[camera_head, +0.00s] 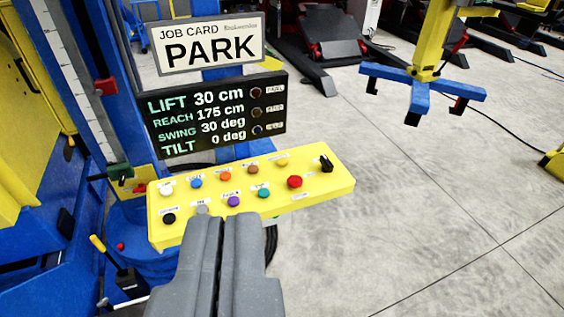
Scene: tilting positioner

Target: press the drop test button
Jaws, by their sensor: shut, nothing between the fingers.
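A yellow control panel (330,186) carries two rows of coloured buttons. The back row has a white, a blue (196,183), an orange (225,176), a brown (252,169) and a yellow button (282,162). The small labels are too blurred to tell which is the drop test button. My gripper (232,219) is shut and empty, its tips appearing just below the grey and purple buttons; contact cannot be told.
A black knob (327,163) sits at the panel's right end. A display (217,114) behind it reads lift 30, reach 175, swing 30, tilt 0. A job card (208,45) reads PARK. A blue column stands left; open floor (430,210) lies right.

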